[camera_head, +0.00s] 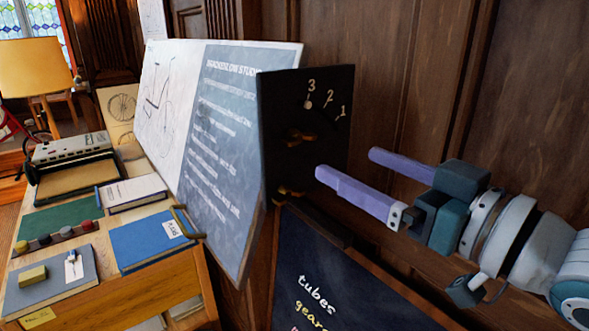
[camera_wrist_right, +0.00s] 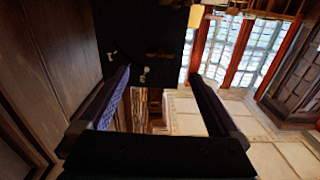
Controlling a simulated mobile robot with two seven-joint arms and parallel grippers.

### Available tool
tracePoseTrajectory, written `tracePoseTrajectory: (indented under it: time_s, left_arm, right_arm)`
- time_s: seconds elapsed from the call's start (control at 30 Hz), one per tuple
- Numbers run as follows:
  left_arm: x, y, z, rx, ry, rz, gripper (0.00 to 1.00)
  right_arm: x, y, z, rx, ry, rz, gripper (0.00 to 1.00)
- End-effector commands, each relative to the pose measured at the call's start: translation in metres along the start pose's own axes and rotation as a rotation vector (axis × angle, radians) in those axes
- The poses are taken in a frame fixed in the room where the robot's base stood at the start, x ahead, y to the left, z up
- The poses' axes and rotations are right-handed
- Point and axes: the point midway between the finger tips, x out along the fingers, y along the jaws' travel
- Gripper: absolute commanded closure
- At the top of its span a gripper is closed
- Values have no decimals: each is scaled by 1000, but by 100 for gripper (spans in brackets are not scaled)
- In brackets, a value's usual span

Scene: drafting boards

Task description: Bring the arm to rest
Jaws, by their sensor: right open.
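My right gripper (camera_head: 345,173) comes in from the right in the head view, with two purple fingers held apart and nothing between them. Its fingertips point left, toward a black panel (camera_head: 318,100) marked 3, 2 and 1 with brass-coloured fittings. In the right wrist view the two fingers (camera_wrist_right: 160,85) stand wide apart, and the dark panel (camera_wrist_right: 143,30) shows ahead at the top. I cannot tell whether a fingertip touches the panel. My left gripper is not in view.
A wooden desk (camera_head: 125,300) at the left holds books, a lamp (camera_head: 38,68) and a typewriter-like machine (camera_head: 72,150). A tilted drafting board (camera_head: 215,130) stands beside the panel. A chalkboard (camera_head: 330,275) with writing is below. A wood-panelled wall (camera_head: 540,100) is behind my right arm.

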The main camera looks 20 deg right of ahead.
Motion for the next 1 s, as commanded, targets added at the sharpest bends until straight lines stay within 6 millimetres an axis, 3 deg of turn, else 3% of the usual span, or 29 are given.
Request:
tracePoseTrajectory:
  time_s: [0.53, 0.73, 0.87, 1.0]
  left_arm:
    - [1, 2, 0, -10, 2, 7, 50]
    - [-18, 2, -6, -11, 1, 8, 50]
    - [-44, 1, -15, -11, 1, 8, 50]
    - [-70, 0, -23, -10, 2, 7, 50]
  right_arm:
    - [-6, 0, -1, 0, -1, 0, 3]
    - [-15, -13, 5, 6, -146, 42, 3]
    - [-43, -31, 18, 9, -401, 105, 3]
    - [-96, -49, 27, 16, -719, 160, 3]
